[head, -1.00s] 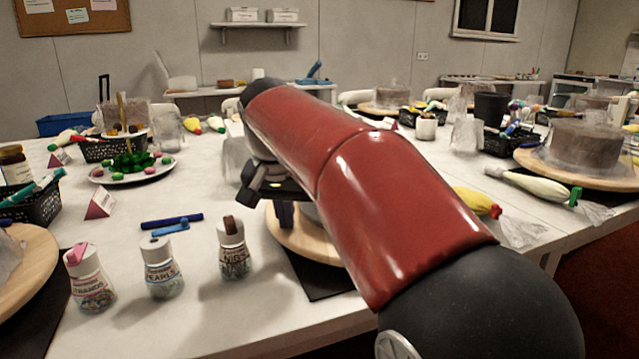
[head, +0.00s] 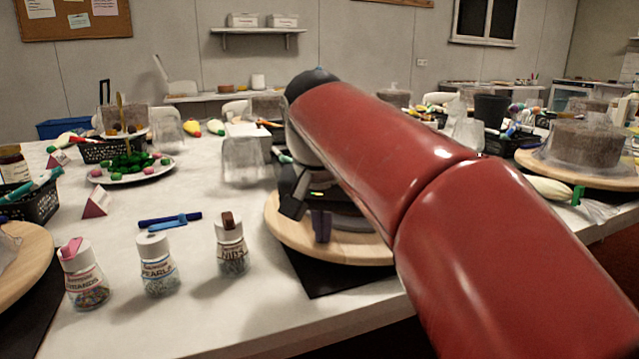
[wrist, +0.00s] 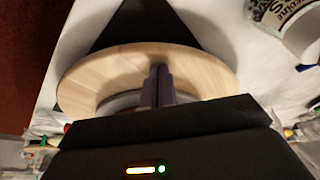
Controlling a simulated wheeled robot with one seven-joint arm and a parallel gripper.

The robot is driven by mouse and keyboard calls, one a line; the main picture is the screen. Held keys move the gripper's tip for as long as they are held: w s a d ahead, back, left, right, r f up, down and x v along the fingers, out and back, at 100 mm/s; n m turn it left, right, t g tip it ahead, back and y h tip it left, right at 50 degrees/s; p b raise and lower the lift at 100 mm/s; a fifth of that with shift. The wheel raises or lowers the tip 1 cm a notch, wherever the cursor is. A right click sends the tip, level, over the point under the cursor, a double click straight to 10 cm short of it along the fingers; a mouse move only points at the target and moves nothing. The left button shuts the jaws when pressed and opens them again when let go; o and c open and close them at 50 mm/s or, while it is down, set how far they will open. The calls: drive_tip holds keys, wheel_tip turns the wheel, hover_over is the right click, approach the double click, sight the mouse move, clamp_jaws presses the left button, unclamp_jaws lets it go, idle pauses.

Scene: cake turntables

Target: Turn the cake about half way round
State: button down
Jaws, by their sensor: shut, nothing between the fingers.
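The round pale wooden turntable board (head: 290,238) lies beneath my arm, over a black mat. The board also shows in the wrist view (wrist: 90,78). My gripper (head: 322,238) points down over the left front part of the board, with its fingers together and nothing between them. In the wrist view, the dark fingers (wrist: 158,72) reach across the board toward its rim. A grey curved edge (wrist: 122,100) shows beside them, perhaps the cake or its base. The cake itself is mostly hidden by my arm and gripper. I cannot tell whether the fingers touch anything.
Several sprinkle jars stand left of the board, the closest being the dark-capped jar (head: 231,245). Blue tools (head: 170,220) lie behind them. Another wooden board (head: 22,262) is at the left edge. A second wrapped cake (head: 585,145) stands at the right. The table's front edge is close.

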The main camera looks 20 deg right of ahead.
sight(346, 246)
drive_tip(key=shift+s+d, duration=1.35)
drive_tip(key=shift+s, duration=0.05)
drive_tip(key=shift+r, duration=0.1)
wheel_tip(346, 246, up, 3)
drive_tip(key=shift+f+p, duration=0.1)
drive_tip(key=shift+p, duration=1.15)
drive_tip(key=shift+f, duration=0.1)
drive_tip(key=shift+w+a, duration=0.1)
